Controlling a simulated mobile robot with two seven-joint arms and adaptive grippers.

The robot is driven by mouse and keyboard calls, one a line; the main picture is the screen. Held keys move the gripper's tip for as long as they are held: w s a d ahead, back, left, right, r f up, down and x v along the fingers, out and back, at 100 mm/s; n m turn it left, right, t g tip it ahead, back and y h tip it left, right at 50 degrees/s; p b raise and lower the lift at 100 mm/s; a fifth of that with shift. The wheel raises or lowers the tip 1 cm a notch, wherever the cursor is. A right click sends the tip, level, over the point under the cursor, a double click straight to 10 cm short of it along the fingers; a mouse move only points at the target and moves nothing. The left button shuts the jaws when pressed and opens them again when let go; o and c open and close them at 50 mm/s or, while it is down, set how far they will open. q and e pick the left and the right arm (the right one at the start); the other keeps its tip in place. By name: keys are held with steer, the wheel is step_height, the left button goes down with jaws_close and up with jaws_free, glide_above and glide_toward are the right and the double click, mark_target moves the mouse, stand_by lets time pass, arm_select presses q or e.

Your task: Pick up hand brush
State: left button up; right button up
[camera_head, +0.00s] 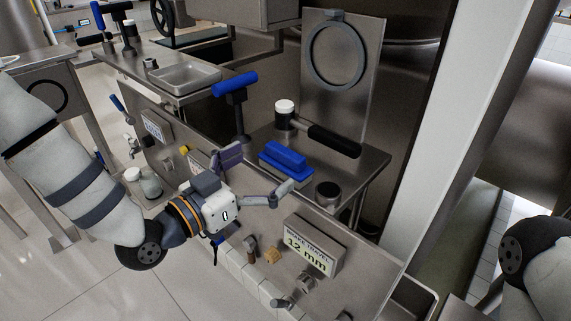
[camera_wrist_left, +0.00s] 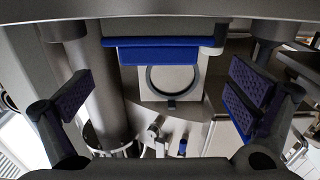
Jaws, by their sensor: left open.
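The hand brush (camera_head: 285,158), a blue block with a raised blue grip, lies on the steel table behind the sloped front panel. In the left wrist view a blue piece (camera_wrist_left: 158,54), which looks like the brush, shows at top centre between the fingers. My left gripper (camera_head: 257,174) is open and empty, just in front of the brush and apart from it in the head view. Its fingers with purple pads show on both sides of the left wrist view (camera_wrist_left: 165,95). My right gripper is out of view; only part of my right arm shows at the right edge.
A blue T-handle (camera_head: 235,85) rises left of the brush. A sign (camera_head: 313,245) reading "12 mm" sits on the front panel.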

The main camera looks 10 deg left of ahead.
mark_target(280, 155)
arm_select(q)
steer(key=x, duration=0.6)
steer(key=shift+d+r, duration=0.1)
steer(key=shift+d, duration=0.05)
steer(key=c, duration=1.1)
